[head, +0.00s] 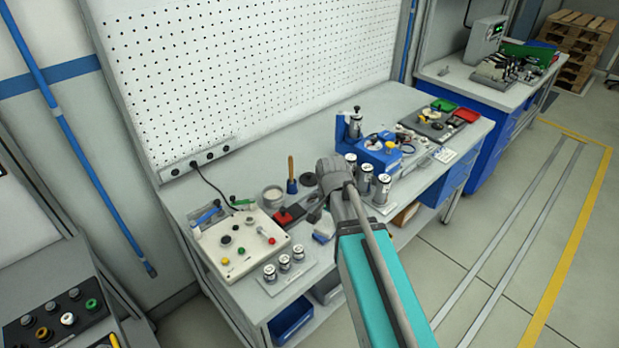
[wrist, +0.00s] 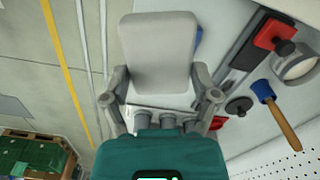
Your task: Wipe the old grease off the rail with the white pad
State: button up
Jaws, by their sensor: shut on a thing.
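My gripper (wrist: 160,98) is shut on the white pad (wrist: 162,50), a pale rounded slab that stands out past the fingers in the wrist view. In the head view my gripper (head: 321,208) is low over the front part of the bench, and a pale piece with some blue beside it appears just below; I cannot tell if this is the pad. The rail (wrist: 240,45) looks like a grey strip right of the pad, with a red block and black knob (wrist: 275,38) at it. The red block also shows in the head view (head: 288,215). I cannot make out grease or contact.
A wooden-handled tool with a blue collar (wrist: 278,113) stands near a round pale dish (wrist: 297,66). A control box (head: 240,243) and several small cans (head: 284,263) are left of my gripper. More cans (head: 364,178) and a blue fixture (head: 378,150) stand to the right.

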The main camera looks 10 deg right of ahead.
jog(key=shift+d, duration=0.1)
jog(key=shift+w, duration=0.1)
jog(key=shift+w, duration=0.25)
jog(key=w+a+f+m+b, duration=0.1)
jog(key=w+a+m, duration=0.1)
jog(key=w, duration=0.8)
jog(key=w+a+f+m+b, duration=0.1)
jog(key=w+f+m+b, duration=0.1)
jog(key=w, duration=0.8)
jog(key=shift+a+m, duration=0.3)
jog(key=shift+a, duration=0.1)
